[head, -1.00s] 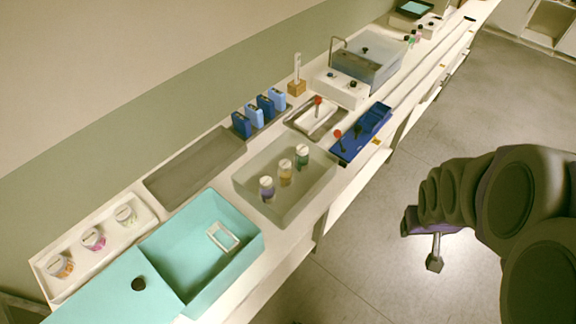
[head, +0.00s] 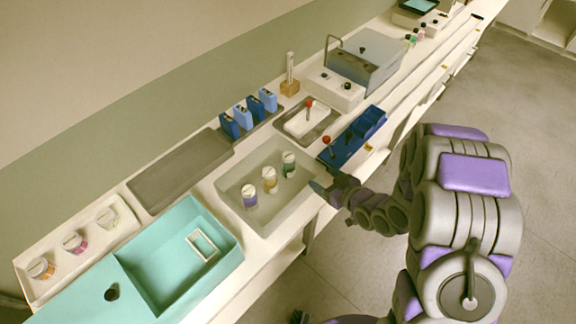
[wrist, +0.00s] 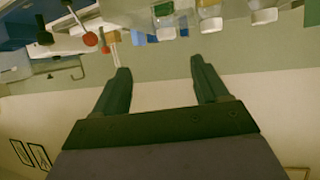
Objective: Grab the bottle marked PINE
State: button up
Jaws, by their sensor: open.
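Three bottles with pale lids stand upright in a grey open tray (head: 232,178): a purple one (head: 250,198), an amber one (head: 270,182) and a green one (head: 289,167). Their lettering is too small to read, so I cannot tell which says PINE. My gripper (head: 324,188) is at the right edge of this tray, beside the green bottle and apart from it. In the wrist view my gripper (wrist: 161,72) has its fingers spread with nothing between them. Bottles show upside down at the top of that view, partly cut off.
A white tray (head: 62,291) at left holds three more bottles, orange, pink and pale green. A teal basin (head: 228,262) lies beside the grey tray. A blue rack (head: 350,140) and a small tray with a red-knobbed tool are behind. A dark mat (head: 180,172) is bare.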

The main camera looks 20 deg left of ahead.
jog(key=b, duration=0.1)
send_near(292, 160)
jog(key=x, duration=0.4)
jog(key=shift+s+a+f, duration=0.1)
jog(key=shift+s+a, duration=0.05)
jog(key=shift+a, duration=0.3)
jog(key=shift+w+a+f, duration=0.1)
jog(key=shift+w, duration=0.2)
jog(key=shift+w+d+f+y, duration=0.1)
jog(key=shift+w+d+y, duration=0.1)
jog(key=shift+y, duration=0.1)
jog(key=x, duration=0.4)
jog(key=b+x, duration=0.1)
jog(key=x, duration=0.1)
jog(key=shift+s+a, duration=0.2)
jog(key=shift+a, duration=0.05)
jog(key=shift+w+d, duration=0.1)
jog(key=shift+d, duration=0.45)
jog(key=c, duration=0.3)
jog(key=shift+a, duration=0.4)
jog(key=c, duration=0.5)
jog(key=shift+d, duration=0.3)
grip_shut()
